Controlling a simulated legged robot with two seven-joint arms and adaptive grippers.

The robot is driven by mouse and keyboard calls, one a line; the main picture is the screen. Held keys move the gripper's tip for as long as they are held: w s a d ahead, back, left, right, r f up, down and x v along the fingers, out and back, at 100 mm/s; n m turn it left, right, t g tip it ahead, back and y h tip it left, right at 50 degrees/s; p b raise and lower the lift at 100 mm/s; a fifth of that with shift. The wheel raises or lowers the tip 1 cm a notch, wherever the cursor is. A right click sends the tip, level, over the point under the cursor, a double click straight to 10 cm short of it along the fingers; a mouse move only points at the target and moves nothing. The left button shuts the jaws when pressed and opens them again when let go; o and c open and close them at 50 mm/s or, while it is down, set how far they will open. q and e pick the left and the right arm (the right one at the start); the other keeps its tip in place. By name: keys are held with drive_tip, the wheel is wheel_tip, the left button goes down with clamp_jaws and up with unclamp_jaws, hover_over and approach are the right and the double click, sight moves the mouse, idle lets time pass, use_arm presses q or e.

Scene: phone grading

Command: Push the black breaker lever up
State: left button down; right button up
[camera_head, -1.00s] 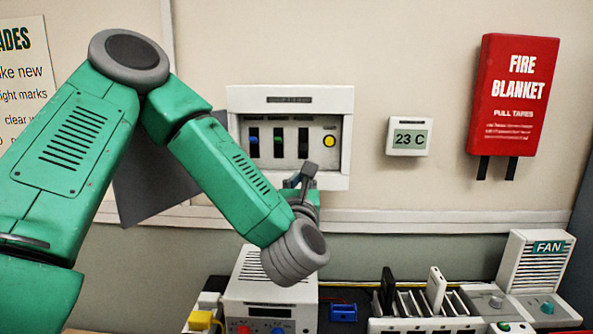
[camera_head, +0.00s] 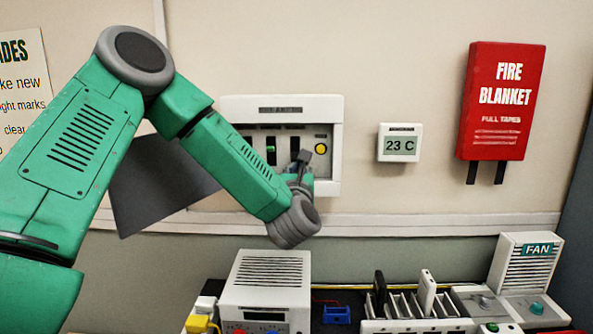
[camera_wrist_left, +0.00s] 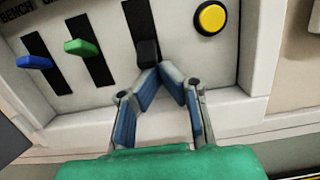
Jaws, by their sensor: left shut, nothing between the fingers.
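The white breaker panel (camera_head: 331,187) is on the wall behind my left arm. In the left wrist view the black lever (camera_wrist_left: 147,51) sits low in the right-hand dark slot. A green lever (camera_wrist_left: 82,47) and a blue lever (camera_wrist_left: 34,62) stand to its left. My left gripper (camera_wrist_left: 160,70) is shut and empty, its fingertips right at the underside of the black lever; I cannot tell whether they touch. In the head view my left gripper (camera_head: 302,160) is in front of the panel's lower right part and hides the black lever. My right gripper is not in view.
A yellow round button (camera_wrist_left: 211,18) is right of the black lever. A thermostat (camera_head: 400,142) and a red fire blanket box (camera_head: 503,100) hang further right. Below are a vented grey box (camera_head: 268,270), a phone rack (camera_head: 412,310) and a fan unit (camera_head: 523,265).

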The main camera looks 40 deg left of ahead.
sight(293, 159)
use_arm(q)
drive_tip(key=shift+s+a+g+h+p, duration=0.3)
drive_tip(key=shift+a+g+h, duration=0.1)
drive_tip(key=shift+a, duration=0.4)
drive_tip(key=shift+d+r, duration=0.2)
drive_tip(key=shift+d, duration=0.35)
drive_tip(key=r+g+h+p, duration=0.1)
drive_tip(key=p, duration=0.1)
drive_tip(key=r+g+h+p, duration=0.1)
drive_tip(key=g+h+p, duration=0.1)
drive_tip(key=p, duration=0.1)
drive_tip(key=shift+s+g, duration=0.3)
drive_tip(key=shift+s, duration=0.05)
drive_tip(key=shift+r+g+h+p, duration=0.15)
drive_tip(key=shift+g+h+p, duration=0.45)
drive_tip(key=shift+g, duration=0.1)
drive_tip(key=shift+d, duration=0.25)
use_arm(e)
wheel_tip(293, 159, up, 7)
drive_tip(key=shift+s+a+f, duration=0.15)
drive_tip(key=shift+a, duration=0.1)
